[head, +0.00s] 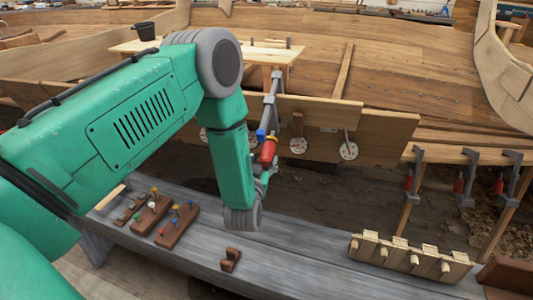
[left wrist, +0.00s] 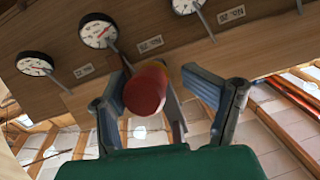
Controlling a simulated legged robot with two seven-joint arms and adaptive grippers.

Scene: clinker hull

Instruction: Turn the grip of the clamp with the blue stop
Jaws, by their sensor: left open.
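The clamp (head: 272,98) with the blue stop (head: 261,135) hangs at the plank edge, in the middle of the head view. Its red grip (head: 267,152) points down below the stop. My left gripper (head: 266,178) is just below the grip, partly hidden by my green arm. In the left wrist view the open fingers (left wrist: 155,82) stand on either side of the red grip (left wrist: 146,90), which sits nearer the left finger. Whether a finger touches it, I cannot tell. The blue stop does not show there. My right gripper is not in view.
Dial gauges (head: 348,151) are fixed to the plank beside the clamp. Several other clamps (head: 466,175) with red grips hang at the right. The grey bench (head: 300,262) below holds brown blocks with coloured pegs (head: 177,226) and a pale pegged rack (head: 410,258).

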